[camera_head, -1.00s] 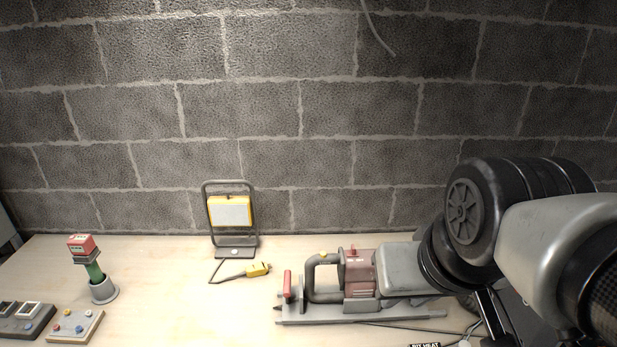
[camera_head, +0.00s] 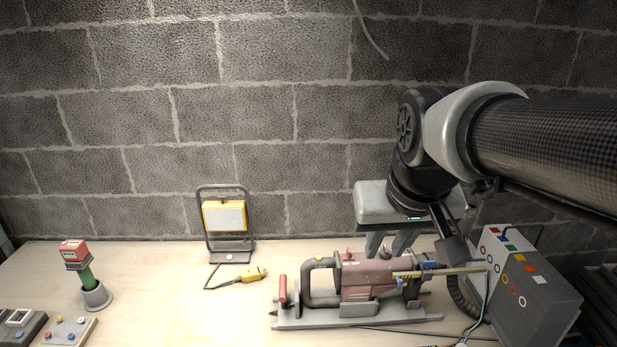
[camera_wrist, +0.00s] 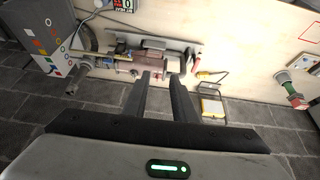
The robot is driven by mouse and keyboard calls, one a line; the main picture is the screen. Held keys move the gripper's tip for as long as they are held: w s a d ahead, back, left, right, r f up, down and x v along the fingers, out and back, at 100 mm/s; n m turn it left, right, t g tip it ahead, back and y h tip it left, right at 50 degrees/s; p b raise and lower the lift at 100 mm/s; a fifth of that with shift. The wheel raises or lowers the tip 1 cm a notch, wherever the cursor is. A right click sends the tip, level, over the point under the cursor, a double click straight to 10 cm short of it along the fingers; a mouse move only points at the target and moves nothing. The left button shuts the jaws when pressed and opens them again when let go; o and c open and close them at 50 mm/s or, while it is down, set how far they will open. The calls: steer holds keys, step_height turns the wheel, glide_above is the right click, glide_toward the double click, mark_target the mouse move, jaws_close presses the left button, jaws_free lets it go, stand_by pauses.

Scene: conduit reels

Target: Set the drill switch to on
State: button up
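The drill (camera_head: 362,277) lies on a grey sled (camera_head: 300,323) on the bench, with a reddish body, a grey loop handle and a red front grip (camera_head: 283,291). A small red knob (camera_head: 348,255) stands on top of its body. I cannot tell whether this is the switch, or how the switch is set. My gripper (camera_head: 388,250) points down just behind and above the drill, its fingers apart with nothing between them. In the wrist view the drill (camera_wrist: 122,65) shows upside down, beyond and left of the open fingers.
A grey control box (camera_head: 535,297) with coloured markings stands right of the drill, with a hose and cables nearby. A yellow work lamp (camera_head: 223,216) and yellow plug (camera_head: 250,275) are left of it. A green-handled tool (camera_head: 86,279) stands in a holder far left. A block wall rises behind.

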steer(key=w+f, duration=0.2)
steer(key=w, duration=0.8)
steer(key=b, duration=0.1)
glide_toward(349, 250)
steer(key=shift+g, duration=0.4)
steer(key=x, duration=0.8)
steer(key=shift+w, duration=0.4)
steer(key=shift+c, duration=0.3)
jaws_close()
